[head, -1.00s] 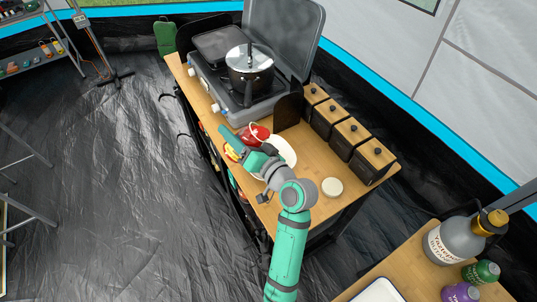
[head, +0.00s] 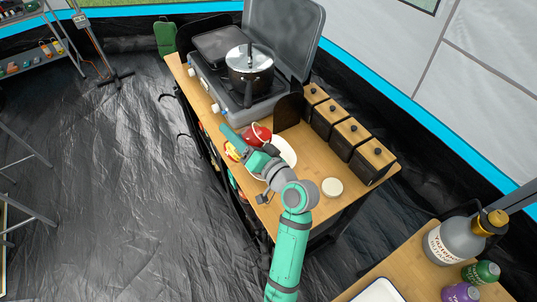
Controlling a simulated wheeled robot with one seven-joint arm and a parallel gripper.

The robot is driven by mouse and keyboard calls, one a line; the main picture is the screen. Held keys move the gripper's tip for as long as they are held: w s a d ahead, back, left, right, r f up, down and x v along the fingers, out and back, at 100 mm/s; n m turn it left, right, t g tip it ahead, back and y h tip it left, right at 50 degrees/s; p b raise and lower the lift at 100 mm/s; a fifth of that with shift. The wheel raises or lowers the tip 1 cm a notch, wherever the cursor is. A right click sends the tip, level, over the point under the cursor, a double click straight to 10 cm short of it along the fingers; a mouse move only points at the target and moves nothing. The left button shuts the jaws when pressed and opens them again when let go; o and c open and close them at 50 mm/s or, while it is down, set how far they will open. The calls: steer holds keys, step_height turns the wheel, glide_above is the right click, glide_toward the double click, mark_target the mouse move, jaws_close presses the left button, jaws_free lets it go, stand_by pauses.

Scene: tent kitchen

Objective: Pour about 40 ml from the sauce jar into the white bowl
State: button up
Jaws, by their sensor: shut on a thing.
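The sauce jar (head: 262,133) shows as a red rounded body with a pale rim, tilted over the near-left side of the white bowl (head: 291,151). My gripper (head: 250,146) is shut on the jar, above the counter's front edge. My gripper and wrist cover much of the bowl and part of the jar. The bowl's inside is mostly hidden, and I cannot tell whether any sauce is flowing or how much is in the bowl.
A camp stove (head: 230,98) with a metal pot (head: 250,66) stands behind the bowl. Several dark canisters with wooden lids (head: 351,131) line the right edge. A pale round disc (head: 332,187) lies on the wooden counter (head: 318,160), with clear wood around it.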

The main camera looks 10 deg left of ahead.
steer(key=shift+r, duration=0.1)
steer(key=shift+f+n+h, duration=0.25)
steer(key=shift+n+h, duration=0.15)
steer(key=shift+n, duration=0.7)
steer(key=shift+f+n+h, duration=0.25)
steer(key=shift+n+h, duration=0.15)
steer(key=shift+a, duration=0.15)
steer(key=shift+s+a+f+n+g+h, duration=0.2)
steer(key=shift+a+n+g+h, duration=0.15)
steer(key=shift+a+n, duration=0.35)
steer(key=shift+s+a+f+n+h, duration=0.1)
steer(key=shift+a+f+n+h, duration=0.1)
steer(key=shift+n+h, duration=0.3)
steer(key=shift+s+a+f+n+h, duration=0.15)
steer(key=shift+n+h, duration=0.2)
steer(key=shift+n, duration=0.25)
